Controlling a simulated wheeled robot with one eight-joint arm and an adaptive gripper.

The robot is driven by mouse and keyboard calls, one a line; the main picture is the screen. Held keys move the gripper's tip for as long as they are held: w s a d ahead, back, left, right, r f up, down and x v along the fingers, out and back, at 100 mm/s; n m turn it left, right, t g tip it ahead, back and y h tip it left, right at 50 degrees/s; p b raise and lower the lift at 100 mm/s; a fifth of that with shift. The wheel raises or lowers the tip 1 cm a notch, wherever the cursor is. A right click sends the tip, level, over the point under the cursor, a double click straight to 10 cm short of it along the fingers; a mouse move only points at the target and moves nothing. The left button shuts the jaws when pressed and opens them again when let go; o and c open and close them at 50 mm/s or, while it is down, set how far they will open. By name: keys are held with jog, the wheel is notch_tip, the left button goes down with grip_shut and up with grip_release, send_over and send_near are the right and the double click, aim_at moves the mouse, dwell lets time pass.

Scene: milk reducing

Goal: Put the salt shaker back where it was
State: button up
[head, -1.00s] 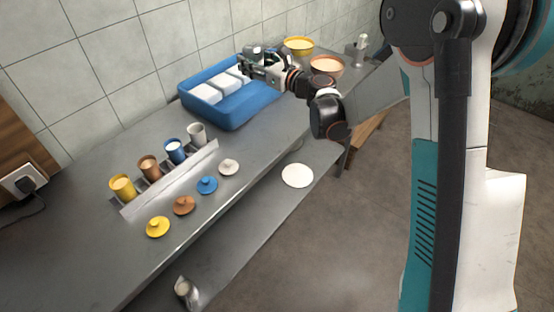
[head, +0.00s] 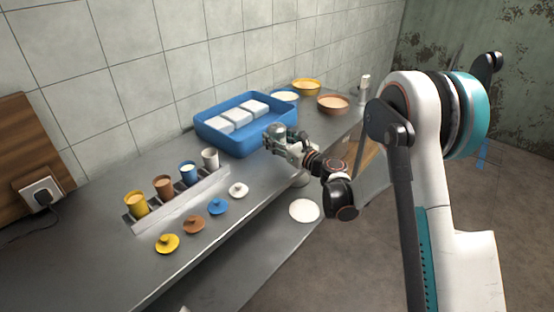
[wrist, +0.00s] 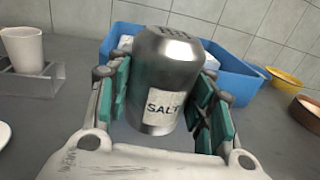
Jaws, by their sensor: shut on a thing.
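The salt shaker (wrist: 165,85) is a metal cylinder with a perforated top and a white SALT label. It fills the middle of the wrist view, upright with a slight tilt. My gripper (wrist: 165,100) is shut on it, with green finger pads on both sides. In the head view my gripper (head: 278,138) is over the counter, in front of the blue tray's right part. The shaker is hard to make out there, and I cannot tell its exact height above the counter.
The blue tray (head: 246,150) holds white blocks. A rack (head: 180,205) with several cups stands left, with coloured lids such as the yellow lid (head: 167,243) before it. Yellow (head: 306,86) and brown (head: 333,104) bowls stand at the back right. Counter between rack and tray is clear.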

jog(key=shift+f+b, duration=1)
jog(key=shift+f, duration=2.05)
jog(key=shift+f, duration=0.1)
jog(key=o, duration=1.2)
jog(key=shift+o, duration=0.2)
